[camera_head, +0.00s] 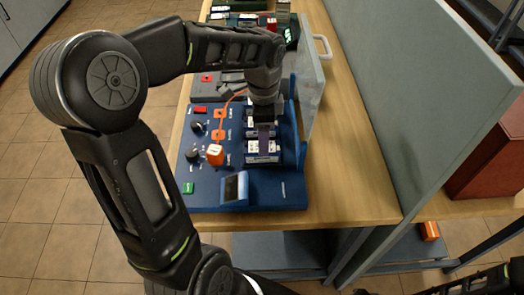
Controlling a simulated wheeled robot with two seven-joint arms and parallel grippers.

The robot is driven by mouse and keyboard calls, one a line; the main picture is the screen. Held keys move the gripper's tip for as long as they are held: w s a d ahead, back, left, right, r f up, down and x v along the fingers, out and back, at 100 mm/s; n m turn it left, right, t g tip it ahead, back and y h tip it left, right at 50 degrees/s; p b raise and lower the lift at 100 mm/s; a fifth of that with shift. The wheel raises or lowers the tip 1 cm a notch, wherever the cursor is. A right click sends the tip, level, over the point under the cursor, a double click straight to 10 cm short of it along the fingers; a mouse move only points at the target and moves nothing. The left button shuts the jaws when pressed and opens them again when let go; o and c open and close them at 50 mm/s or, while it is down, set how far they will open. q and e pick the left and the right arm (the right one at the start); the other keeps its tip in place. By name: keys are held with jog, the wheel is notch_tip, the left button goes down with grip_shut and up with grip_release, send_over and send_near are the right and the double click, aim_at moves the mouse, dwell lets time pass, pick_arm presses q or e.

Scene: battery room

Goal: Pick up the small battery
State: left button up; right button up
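Small batteries with white and dark faces (263,158) sit in the slots of a blue test panel (263,192) on the wooden bench. My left gripper (264,127) points down right over the slot column, at a dark purple-grey piece between it and the white-labelled cells. The gripper hides the upper slots, and I cannot tell whether its fingers are closed on a battery. Only dark parts of my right arm show at the bottom right corner; its gripper is out of the picture.
The panel carries an orange cube-like knob (215,154), black dials, a green button (188,187) and a small screen (235,188). A clear upright shield (311,85) stands right of the slots. A tall grey partition (400,110) borders the bench. The bench's near right is bare.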

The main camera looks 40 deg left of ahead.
pick_arm(q)
jog(key=shift+f, duration=0.1)
notch_tip(320, 180, down, 5)
jog(key=shift+s+a+f+p, duration=0.1)
jog(key=shift+a+p, duration=0.05)
jog(key=shift+p, duration=0.6)
grip_shut()
dwell(0.6)
dwell(0.3)
